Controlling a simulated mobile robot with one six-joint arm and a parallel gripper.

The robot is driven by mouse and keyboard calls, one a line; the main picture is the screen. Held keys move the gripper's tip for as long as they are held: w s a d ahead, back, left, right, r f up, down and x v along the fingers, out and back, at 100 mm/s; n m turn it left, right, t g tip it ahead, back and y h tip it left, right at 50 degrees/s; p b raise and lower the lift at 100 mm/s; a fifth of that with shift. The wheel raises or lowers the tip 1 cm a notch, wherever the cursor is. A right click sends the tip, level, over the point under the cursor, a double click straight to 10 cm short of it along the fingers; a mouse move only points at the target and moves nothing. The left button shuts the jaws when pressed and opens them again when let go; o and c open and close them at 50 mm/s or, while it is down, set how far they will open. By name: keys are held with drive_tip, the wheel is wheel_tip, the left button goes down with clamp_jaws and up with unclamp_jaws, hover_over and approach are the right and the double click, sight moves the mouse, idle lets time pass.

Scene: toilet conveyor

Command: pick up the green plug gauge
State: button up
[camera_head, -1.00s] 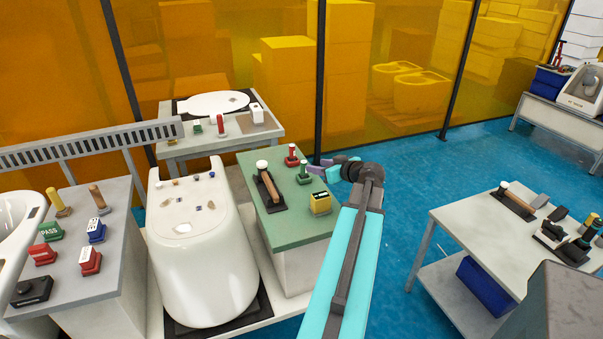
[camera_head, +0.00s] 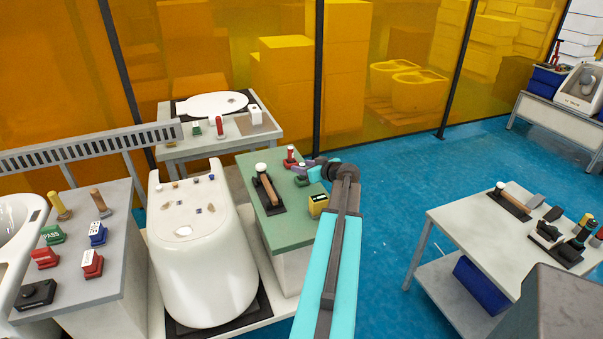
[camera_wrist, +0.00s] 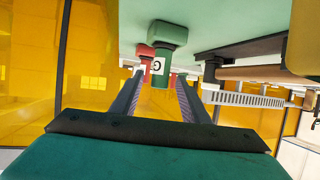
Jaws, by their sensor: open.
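The green plug gauge (camera_head: 301,181) stands on the green-topped table (camera_head: 290,230) near its right edge, partly hidden by my gripper (camera_head: 304,166) in the head view. My gripper is open, with its fingers reaching left over the table edge at the gauge. The wrist view is upside down; the green plug gauge (camera_wrist: 166,36) shows its block base and a handle with a white "G" label. There the handle lies in line with the gap between the fingertips of my gripper (camera_wrist: 160,82). I cannot tell whether they touch it.
A red gauge (camera_head: 290,157) stands just behind the green one; it also shows in the wrist view (camera_wrist: 145,54). A wooden-handled tool on a black holder (camera_head: 267,192) and a yellow block (camera_head: 318,204) share the table. Open blue floor lies to the right.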

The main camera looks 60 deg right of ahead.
drive_tip(key=shift+w, duration=0.15)
drive_tip(key=shift+p+x, duration=0.85)
drive_tip(key=shift+x, duration=0.1)
drive_tip(key=shift+p+x, duration=0.65)
drive_tip(key=shift+x, duration=0.9)
drive_tip(key=c, duration=1.1)
drive_tip(key=shift+o, duration=0.2)
drive_tip(key=shift+r, duration=0.1)
